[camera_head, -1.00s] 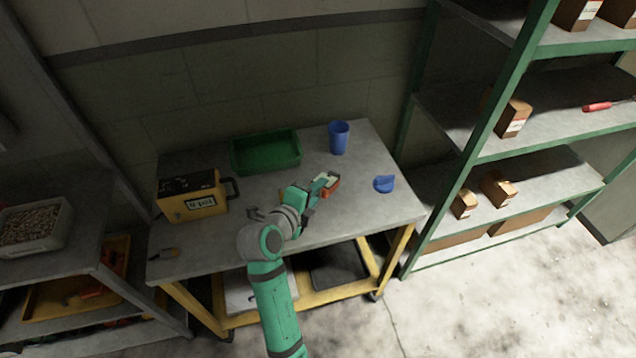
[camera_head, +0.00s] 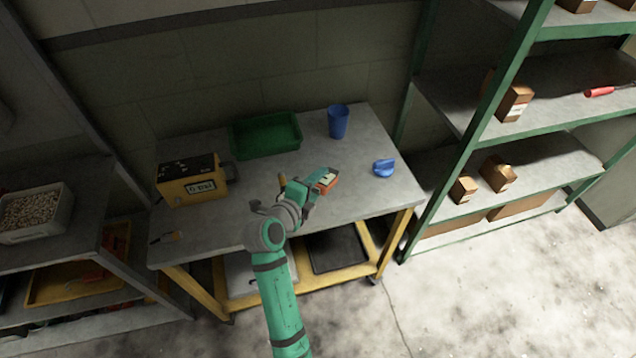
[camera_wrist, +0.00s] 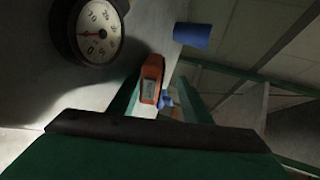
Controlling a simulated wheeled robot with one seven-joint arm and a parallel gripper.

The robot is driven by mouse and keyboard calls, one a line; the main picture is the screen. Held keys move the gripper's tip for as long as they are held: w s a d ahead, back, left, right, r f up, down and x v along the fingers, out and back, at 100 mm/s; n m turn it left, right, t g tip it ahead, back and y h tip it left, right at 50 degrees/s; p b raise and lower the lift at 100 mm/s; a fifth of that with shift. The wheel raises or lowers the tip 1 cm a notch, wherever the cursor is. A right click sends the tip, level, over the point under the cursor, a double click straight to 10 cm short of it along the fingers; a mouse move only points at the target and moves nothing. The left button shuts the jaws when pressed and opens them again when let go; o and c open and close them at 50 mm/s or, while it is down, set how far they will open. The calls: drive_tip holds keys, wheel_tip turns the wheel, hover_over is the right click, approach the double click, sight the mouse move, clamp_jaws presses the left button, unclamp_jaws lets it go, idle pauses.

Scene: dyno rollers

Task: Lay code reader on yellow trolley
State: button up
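The code reader appears to be the orange device with a pale label (camera_head: 327,181), over the right half of the yellow trolley's grey top (camera_head: 354,204). It also shows in the wrist view (camera_wrist: 152,80), near my left finger. My gripper (camera_head: 316,181) is right at it, low over the top. In the wrist view my green fingers (camera_wrist: 160,82) stand apart, with a gap showing between the device and the right finger. The near end of the device is partly hidden, and I cannot tell whether it fully rests on the top.
A round dial gauge (camera_wrist: 92,32) lies nearby. Shelves flank the trolley.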

drive_tip(key=v, duration=1)
drive_tip(key=shift+s+a, duration=0.2)
drive_tip(key=shift+s, duration=0.15)
drive_tip(key=shift+r, duration=0.1)
drive_tip(key=s+a+r, duration=0.2)
drive_tip(key=s+r, duration=0.3)
drive_tip(key=r, duration=0.2)
drive_tip(key=shift+a, duration=0.3)
idle(0.8)
idle(0.4)
